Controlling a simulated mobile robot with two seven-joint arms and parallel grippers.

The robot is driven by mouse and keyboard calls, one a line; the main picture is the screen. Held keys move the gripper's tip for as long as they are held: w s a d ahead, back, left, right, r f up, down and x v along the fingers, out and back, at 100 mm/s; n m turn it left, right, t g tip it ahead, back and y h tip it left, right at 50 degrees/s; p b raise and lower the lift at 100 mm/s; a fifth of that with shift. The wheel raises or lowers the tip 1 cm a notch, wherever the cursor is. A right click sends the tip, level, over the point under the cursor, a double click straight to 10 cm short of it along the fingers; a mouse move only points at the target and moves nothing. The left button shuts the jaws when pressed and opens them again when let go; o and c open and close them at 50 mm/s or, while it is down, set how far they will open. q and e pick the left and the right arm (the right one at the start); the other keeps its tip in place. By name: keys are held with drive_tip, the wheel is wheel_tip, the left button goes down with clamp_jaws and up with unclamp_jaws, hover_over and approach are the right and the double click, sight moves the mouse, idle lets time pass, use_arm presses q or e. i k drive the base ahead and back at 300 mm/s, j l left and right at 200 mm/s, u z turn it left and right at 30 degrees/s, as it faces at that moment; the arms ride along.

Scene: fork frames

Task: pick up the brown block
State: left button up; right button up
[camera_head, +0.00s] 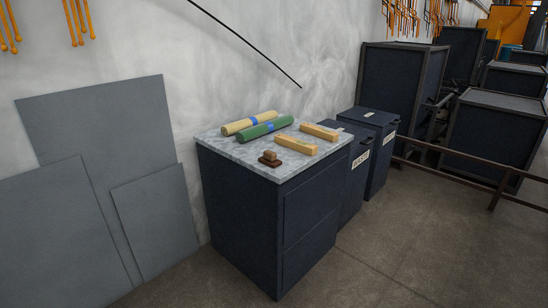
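A small brown block (270,155) sits on a flat dark brown base (270,162) near the front corner of the cabinet's pale stone-like top (228,146). I cannot tell whether block and base are one piece. Two longer tan blocks lie to its right, one nearer (296,144) and one farther back (319,132). Neither of my grippers is in view, and nothing touches the brown block.
Dark bins (374,145) stand right of the cabinet (240,218). Grey panels (155,220) lean on the wall at left. Floor in front is clear.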

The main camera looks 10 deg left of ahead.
sight(269, 159)
drive_tip(key=i+j, duration=0.1)
drive_tip(key=i, duration=0.55)
drive_tip(key=i+j, duration=0.15)
drive_tip(key=i, duration=0.5)
drive_tip(key=i+j, duration=0.1)
drive_tip(key=i, duration=0.55)
drive_tip(key=z, duration=0.05)
